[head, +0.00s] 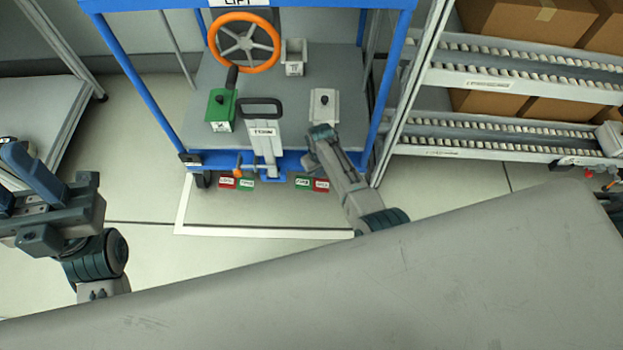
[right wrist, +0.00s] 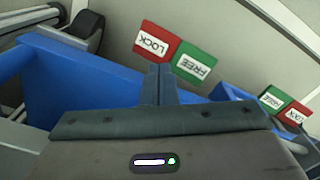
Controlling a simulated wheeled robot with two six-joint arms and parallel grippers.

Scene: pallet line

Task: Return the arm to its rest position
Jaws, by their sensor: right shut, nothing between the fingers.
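My right gripper (head: 320,133) reaches up to the front of the blue lift frame (head: 278,160), just below a pale box with a black knob (head: 324,105). In the right wrist view its two fingers (right wrist: 158,85) are together with nothing between them. They lie over the blue frame, near red and green LOCK and FREE labels (right wrist: 173,50). I cannot tell whether they touch the frame. My left gripper (head: 22,185) is at the left edge of the head view, partly cut off, with its fingers apart and nothing seen between them.
The lift carries an orange handwheel (head: 244,43), a green box with a black-knobbed lever (head: 220,110) and a grey handle (head: 263,130). A roller rack (head: 480,130) with cartons stands at the right. A large grey surface (head: 330,290) fills the foreground. Floor shows left of the lift.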

